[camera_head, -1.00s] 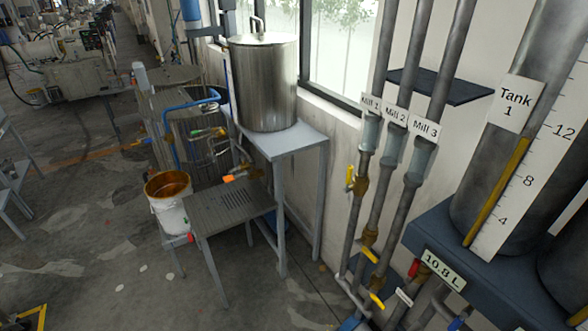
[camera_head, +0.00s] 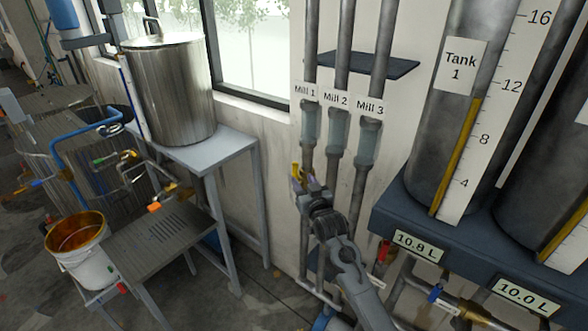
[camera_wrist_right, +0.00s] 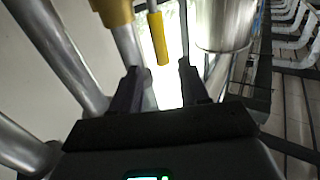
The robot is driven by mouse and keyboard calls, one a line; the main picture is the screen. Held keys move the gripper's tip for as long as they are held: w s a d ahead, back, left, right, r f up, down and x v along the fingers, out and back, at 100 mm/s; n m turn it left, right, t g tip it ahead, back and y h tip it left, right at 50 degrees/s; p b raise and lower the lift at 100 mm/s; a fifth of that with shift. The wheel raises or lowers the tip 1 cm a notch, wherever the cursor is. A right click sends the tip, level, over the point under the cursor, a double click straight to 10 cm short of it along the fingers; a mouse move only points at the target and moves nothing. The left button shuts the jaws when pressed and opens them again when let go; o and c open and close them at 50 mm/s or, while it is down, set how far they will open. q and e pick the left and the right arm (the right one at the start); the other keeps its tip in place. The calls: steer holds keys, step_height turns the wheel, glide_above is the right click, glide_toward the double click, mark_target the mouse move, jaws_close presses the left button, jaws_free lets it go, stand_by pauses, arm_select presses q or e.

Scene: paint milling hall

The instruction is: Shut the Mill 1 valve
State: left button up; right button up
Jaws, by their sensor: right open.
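The Mill 1 pipe, under the label "Mill 1" (camera_head: 305,92), carries a valve with a yellow lever (camera_head: 296,171). My right gripper (camera_head: 304,180) is at this valve, open, and partly covers it. In the right wrist view the yellow lever (camera_wrist_right: 159,40) hangs ahead of the gap between the two open fingers (camera_wrist_right: 160,70), with a brass valve body (camera_wrist_right: 112,12) to its left. Contact between fingers and lever cannot be told. The lever lay along the pipe in the earlier head view. My left gripper is not in view.
Pipes labelled "Mill 2" (camera_head: 335,100) and "Mill 3" (camera_head: 370,106) run close to the right; my right arm hides their lower parts. The Tank 1 stand (camera_head: 385,212) is at right. A steel pot (camera_head: 172,95) on a table and an orange-filled bucket (camera_head: 88,262) are at left.

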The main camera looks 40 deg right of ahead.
mark_target(296, 170)
steer(key=p+x, duration=0.1)
steer(key=x, duration=0.7)
steer(key=shift+w, duration=0.1)
jaws_close()
